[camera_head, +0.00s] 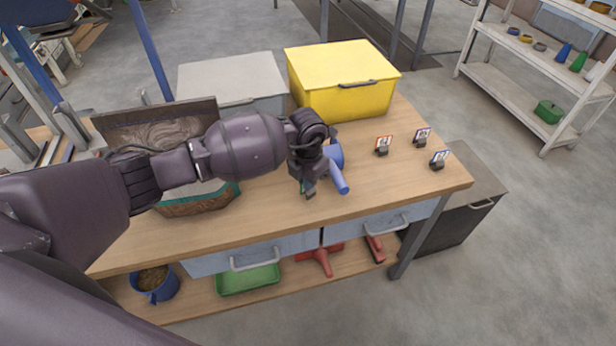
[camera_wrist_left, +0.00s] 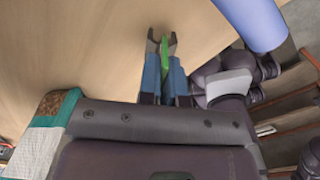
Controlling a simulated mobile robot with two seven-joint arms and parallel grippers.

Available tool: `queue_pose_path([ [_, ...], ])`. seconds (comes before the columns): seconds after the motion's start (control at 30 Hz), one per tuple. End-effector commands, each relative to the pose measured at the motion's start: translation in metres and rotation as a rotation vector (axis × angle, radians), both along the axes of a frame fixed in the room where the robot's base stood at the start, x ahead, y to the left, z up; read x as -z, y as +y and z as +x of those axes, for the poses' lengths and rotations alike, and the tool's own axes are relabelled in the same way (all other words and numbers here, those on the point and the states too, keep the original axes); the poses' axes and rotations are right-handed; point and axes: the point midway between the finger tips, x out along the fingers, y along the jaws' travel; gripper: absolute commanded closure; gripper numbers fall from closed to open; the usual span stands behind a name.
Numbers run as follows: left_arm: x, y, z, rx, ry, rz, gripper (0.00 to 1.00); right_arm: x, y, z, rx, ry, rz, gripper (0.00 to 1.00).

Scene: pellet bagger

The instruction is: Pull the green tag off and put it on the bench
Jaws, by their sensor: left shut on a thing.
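My left gripper (camera_head: 308,190) points down over the middle of the wooden bench (camera_head: 400,195), just left of a blue handled thing (camera_head: 339,178). In the left wrist view the left gripper (camera_wrist_left: 162,42) is shut on the thin green tag (camera_wrist_left: 164,55), which shows between its fingers with bench wood beyond. In the head view the tag is mostly hidden by the fingers. I cannot tell whether the tag touches the bench.
A yellow lidded box (camera_head: 343,98) and a grey box (camera_head: 232,85) stand at the back. An open container (camera_head: 208,202) is behind my left arm. Small card holders (camera_head: 382,148) stand at the right. The bench front right of the blue thing is clear.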

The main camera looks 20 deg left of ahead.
Motion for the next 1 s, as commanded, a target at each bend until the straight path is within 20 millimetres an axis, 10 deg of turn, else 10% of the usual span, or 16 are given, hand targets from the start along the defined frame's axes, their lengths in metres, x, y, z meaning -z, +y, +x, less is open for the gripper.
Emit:
queue_pose_path([
  [0.57,0.0084,0.0001,0.0002,0.000,0.000,0.001,1.00,-0.0011,0.0018,0.0095,-0.006,-0.018,0.000,0.57],
  [0.77,0.0072,0.0001,0.0003,0.000,-0.001,0.000,0.65,-0.0018,0.0016,0.0094,-0.005,-0.018,0.001,0.57],
  [1.0,0.0072,0.0000,0.0001,0.000,0.000,0.001,0.65,0.0009,0.0008,0.0040,-0.002,-0.008,0.000,0.57],
])
